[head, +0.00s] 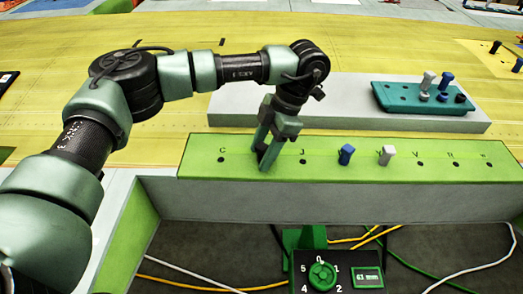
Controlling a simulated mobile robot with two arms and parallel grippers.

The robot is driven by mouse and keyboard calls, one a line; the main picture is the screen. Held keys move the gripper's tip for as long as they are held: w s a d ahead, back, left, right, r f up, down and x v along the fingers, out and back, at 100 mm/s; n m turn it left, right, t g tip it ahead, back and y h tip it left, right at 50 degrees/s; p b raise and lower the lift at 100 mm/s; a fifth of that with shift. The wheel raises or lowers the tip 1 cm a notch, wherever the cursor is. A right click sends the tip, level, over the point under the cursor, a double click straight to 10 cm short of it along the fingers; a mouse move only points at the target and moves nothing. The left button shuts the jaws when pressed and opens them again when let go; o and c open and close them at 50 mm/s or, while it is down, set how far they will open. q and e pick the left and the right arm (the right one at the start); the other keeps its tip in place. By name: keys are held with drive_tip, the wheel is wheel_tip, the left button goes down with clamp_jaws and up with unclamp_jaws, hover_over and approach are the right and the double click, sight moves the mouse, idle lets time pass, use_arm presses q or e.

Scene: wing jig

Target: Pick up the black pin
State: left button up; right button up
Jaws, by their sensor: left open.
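My left gripper (266,158) points down over the lime-green strip (200,165), between the holes marked C and J. Its jaws are apart. A small dark shape (261,149) shows between the fingers; it may be the black pin, but the fingers hide most of it. A blue pin (346,154) and a light grey pin (387,155) stand upright in the strip to the right. My right gripper is out of view.
A dial panel (322,276) and cables lie below the strip's front edge.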

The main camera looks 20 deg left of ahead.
sight(257, 147)
use_arm(q)
drive_tip(key=shift+s+d+r, duration=0.1)
drive_tip(key=c, duration=0.8)
clamp_jaws()
drive_tip(key=shift+r, duration=0.45)
wheel_tip(257, 147, up, 4)
drive_tip(key=shift+r+b, duration=0.2)
drive_tip(key=shift+b, duration=0.65)
wheel_tip(257, 147, up, 15)
drive_tip(key=p, duration=0.1)
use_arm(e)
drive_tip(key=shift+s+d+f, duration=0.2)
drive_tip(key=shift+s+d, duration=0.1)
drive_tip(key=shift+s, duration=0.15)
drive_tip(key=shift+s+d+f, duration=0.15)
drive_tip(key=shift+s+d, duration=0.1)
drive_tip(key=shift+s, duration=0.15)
